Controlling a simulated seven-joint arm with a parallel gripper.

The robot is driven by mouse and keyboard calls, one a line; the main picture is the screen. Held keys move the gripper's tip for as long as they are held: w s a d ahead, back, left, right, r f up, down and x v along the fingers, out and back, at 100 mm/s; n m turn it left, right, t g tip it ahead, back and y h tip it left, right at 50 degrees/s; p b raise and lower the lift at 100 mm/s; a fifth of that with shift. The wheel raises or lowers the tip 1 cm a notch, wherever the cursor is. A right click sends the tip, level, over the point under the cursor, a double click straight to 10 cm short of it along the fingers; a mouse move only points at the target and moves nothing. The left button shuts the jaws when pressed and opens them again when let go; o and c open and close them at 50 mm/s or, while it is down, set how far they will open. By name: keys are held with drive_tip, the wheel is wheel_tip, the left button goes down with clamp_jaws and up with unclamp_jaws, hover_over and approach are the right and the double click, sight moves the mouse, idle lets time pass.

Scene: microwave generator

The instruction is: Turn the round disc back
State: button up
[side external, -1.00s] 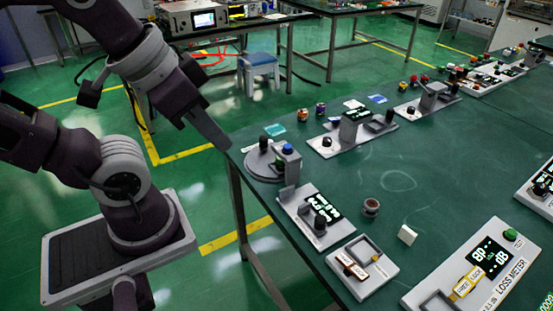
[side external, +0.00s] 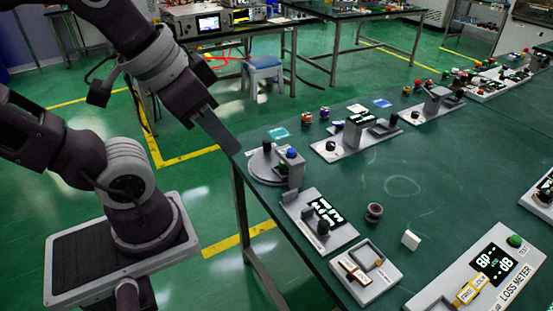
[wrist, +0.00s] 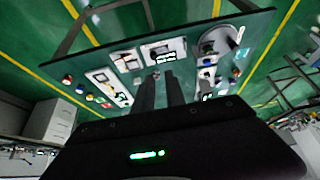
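The round grey disc (side external: 258,172) lies at the table's near left corner in the side view. A black knob stands at its back, and a grey upright block with a blue button (side external: 291,152) stands at its right side. A round shape at the upper right of the wrist view (wrist: 214,42) appears to be the same disc. My gripper (side external: 234,147) is beside the table's left edge, left of the disc and apart from it. In the wrist view its two dark fingers (wrist: 160,92) have a narrow gap between them, with nothing held.
A panel with a display and knob (side external: 322,222) is in front of the disc, and another station (side external: 352,138) is behind it to the right. The table's middle is mostly clear.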

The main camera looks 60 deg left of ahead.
drive_tip(key=o, duration=0.6)
drive_tip(key=shift+n+g+y, duration=0.3)
drive_tip(key=shift+n+g, duration=0.3)
drive_tip(key=shift+n, duration=0.2)
drive_tip(key=w+a, duration=0.1)
drive_tip(key=w, duration=0.1)
drive_tip(key=w+a+r, duration=0.1)
drive_tip(key=w, duration=0.2)
drive_tip(key=w+a, duration=0.1)
drive_tip(key=w, duration=0.2)
drive_tip(key=shift+w+a+r, duration=0.15)
drive_tip(key=shift+a+r, duration=0.05)
drive_tip(key=shift+a, duration=0.05)
drive_tip(key=n+g, duration=0.4)
drive_tip(key=n, duration=0.2)
hover_over(267, 141)
wheel_tip(267, 141, down, 26)
drive_tip(key=shift+r, duration=0.2)
wheel_tip(267, 141, down, 7)
drive_tip(key=shift+r, duration=0.15)
clamp_jaws()
